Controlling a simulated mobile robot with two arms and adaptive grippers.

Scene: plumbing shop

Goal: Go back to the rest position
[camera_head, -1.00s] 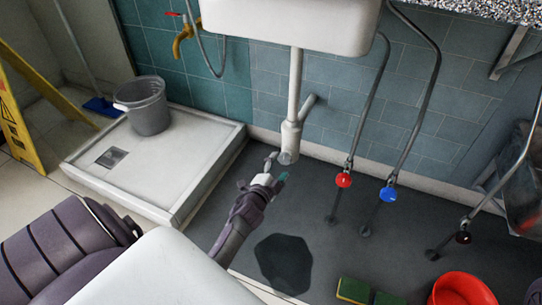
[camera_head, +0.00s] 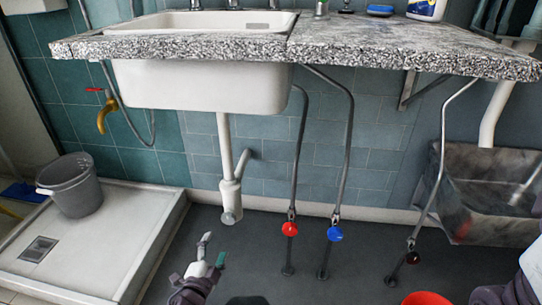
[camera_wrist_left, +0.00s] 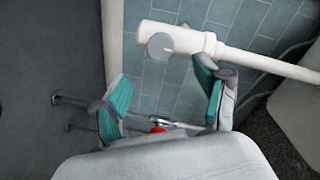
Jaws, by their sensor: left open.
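My left gripper (camera_head: 212,250) is open and empty, low in front of the sink's drain pipe. Its teal-padded fingers stand apart in the left wrist view (camera_wrist_left: 164,98). In the left wrist view the pipe (camera_wrist_left: 185,38) crosses just past the fingertips, with no visible contact. Part of my right arm shows at the lower right edge of the head view, but its gripper is out of view.
A sink (camera_head: 205,85) and granite counter (camera_head: 400,48) overhang the space. Red (camera_head: 290,229) and blue (camera_head: 335,234) valves are right of the drain pipe. A grey bucket (camera_head: 73,187) stands in the shower tray (camera_head: 130,235). A red container (camera_head: 427,299) is at the bottom edge.

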